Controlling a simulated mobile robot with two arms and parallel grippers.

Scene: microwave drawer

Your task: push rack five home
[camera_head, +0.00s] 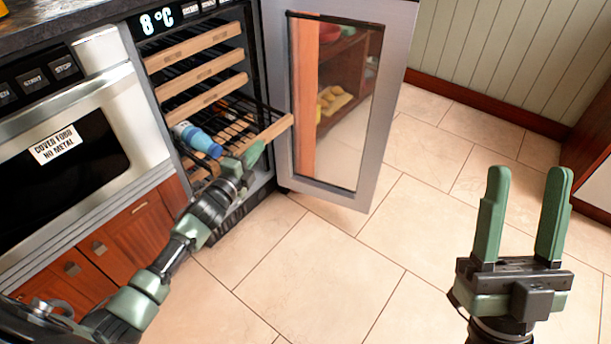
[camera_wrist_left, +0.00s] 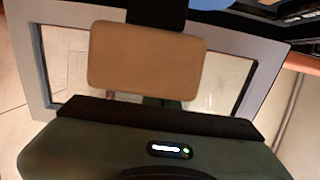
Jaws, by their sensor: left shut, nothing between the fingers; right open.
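A wooden-fronted rack (camera_head: 277,126) is pulled out of the open cooler, below several racks that sit further in. I cannot read its number. A blue bottle (camera_head: 197,139) lies on it. My left gripper (camera_head: 250,156) is shut and empty at the rack's front; I cannot tell whether it touches. In the left wrist view a tan wooden block (camera_wrist_left: 147,57), seemingly part of the rack front, is close ahead, and a bit of blue shows at the top. My right gripper (camera_head: 528,175) is open and empty above the floor at right, away from the cooler.
The cooler's glass door (camera_head: 335,105) stands open right of the racks; its frame also shows in the left wrist view (camera_wrist_left: 245,52). A microwave (camera_head: 70,140) is left of the cooler, above wooden drawers (camera_head: 115,240). The tiled floor (camera_head: 330,265) in front is clear.

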